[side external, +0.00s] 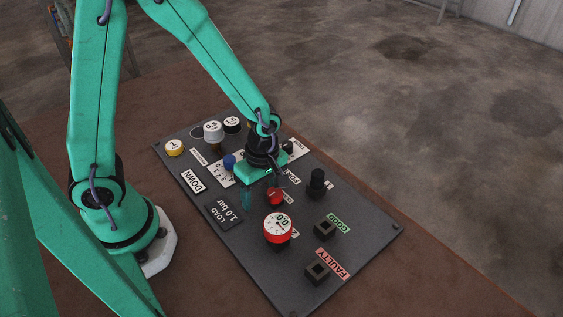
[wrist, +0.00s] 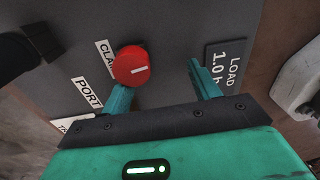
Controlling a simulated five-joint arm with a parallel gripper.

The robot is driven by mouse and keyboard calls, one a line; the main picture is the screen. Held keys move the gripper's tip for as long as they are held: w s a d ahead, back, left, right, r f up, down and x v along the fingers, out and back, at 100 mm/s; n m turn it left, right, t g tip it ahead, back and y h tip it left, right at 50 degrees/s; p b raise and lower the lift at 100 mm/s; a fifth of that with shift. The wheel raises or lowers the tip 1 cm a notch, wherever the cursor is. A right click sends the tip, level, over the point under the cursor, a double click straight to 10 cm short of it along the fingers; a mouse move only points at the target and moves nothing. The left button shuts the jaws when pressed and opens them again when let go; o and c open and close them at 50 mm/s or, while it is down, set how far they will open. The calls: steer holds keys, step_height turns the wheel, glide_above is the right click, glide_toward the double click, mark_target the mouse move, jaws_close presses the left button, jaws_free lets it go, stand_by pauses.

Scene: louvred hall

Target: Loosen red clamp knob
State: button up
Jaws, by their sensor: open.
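The red clamp knob (wrist: 131,66) is round with a white pointer line, on the dark panel next to a label partly reading "CLA". It also shows in the side view (side external: 276,197), just below my gripper. My gripper (wrist: 158,82) is open and empty, its two teal fingers apart over the panel. The left finger's tip is close to the knob's lower edge in the wrist view; I cannot tell if they touch. The right finger is well clear, near the "LOAD" plate. In the side view my gripper (side external: 261,190) hangs low over the panel.
A red-rimmed gauge (side external: 277,228) stands near the red knob. The LOAD plate (wrist: 226,66) lies at right.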

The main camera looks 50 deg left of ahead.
mark_target(278, 192)
steer(key=o, duration=0.8)
steer(key=shift+m+t, duration=0.5)
steer(key=shift+t, duration=0.1)
steer(key=w+d+r, duration=0.2)
steer(key=w+r, duration=0.1)
steer(key=shift+d+r, duration=0.25)
steer(key=shift+d, duration=0.15)
steer(key=shift+o, duration=0.2)
steer(key=shift+r, duration=0.7)
steer(key=shift+s+r, duration=0.1)
steer(key=shift+r, duration=0.25)
steer(key=c, duration=0.8)
steer(key=shift+s+a+r, duration=0.1)
steer(key=shift+a+r, duration=0.05)
steer(key=shift+r, duration=0.85)
steer(key=shift+c, duration=0.2)
